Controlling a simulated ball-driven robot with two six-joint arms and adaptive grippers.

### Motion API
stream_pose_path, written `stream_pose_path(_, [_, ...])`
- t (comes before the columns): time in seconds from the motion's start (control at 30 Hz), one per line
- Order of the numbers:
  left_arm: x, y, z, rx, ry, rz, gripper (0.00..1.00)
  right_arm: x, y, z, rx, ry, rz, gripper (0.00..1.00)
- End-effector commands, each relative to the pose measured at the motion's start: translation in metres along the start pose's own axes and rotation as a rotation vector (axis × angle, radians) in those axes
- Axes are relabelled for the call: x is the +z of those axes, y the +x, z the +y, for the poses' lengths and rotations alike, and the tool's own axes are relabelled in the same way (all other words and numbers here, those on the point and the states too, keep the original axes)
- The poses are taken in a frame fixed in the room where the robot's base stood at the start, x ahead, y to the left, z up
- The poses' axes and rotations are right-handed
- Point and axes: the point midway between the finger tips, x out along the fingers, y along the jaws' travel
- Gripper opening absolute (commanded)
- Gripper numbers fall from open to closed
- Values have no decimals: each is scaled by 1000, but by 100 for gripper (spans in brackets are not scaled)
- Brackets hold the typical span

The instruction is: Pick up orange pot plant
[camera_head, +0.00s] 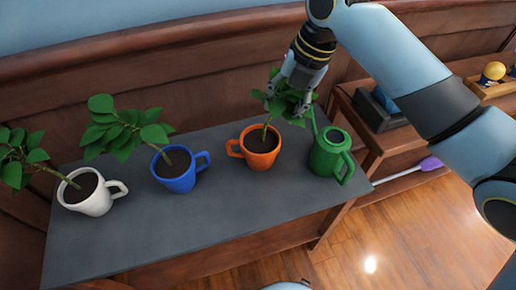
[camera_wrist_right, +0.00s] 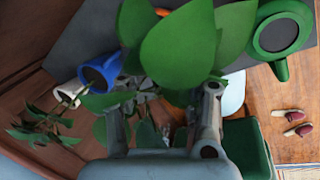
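The orange pot plant (camera_head: 260,147) is an orange mug with dark soil, a stem and green leaves. It stands upright on the grey-topped table, its handle to the left. My right gripper (camera_head: 287,92) is above and behind the mug, among the plant's leaves. In the wrist view the fingers of my right gripper (camera_wrist_right: 164,118) are spread apart, with big green leaves (camera_wrist_right: 180,45) in front of them. Only small bits of the orange mug show there; leaves hide the rest. My left gripper is not in view.
A green watering can (camera_head: 330,152) stands close right of the orange mug. A blue mug plant (camera_head: 176,170) and a white mug plant (camera_head: 92,194) stand to the left. The front of the grey tabletop (camera_head: 200,222) is clear.

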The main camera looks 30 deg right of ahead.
Motion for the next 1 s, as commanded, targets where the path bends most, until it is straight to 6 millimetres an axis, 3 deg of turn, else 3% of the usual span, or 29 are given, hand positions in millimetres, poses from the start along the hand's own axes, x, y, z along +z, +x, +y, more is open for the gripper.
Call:
stream_pose_path(0.33, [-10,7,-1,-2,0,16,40,-2,47,1,0,0,1,38])
stream_pose_path(0.63, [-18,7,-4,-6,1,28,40,-1,54,1,0,-1,-2,38])
stream_pose_path(0.93, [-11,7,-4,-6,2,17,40,-1,53,1,-1,-1,-1,2])
stream_pose_path(1.0, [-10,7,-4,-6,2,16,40,-1,53,1,-1,-1,-1,0])
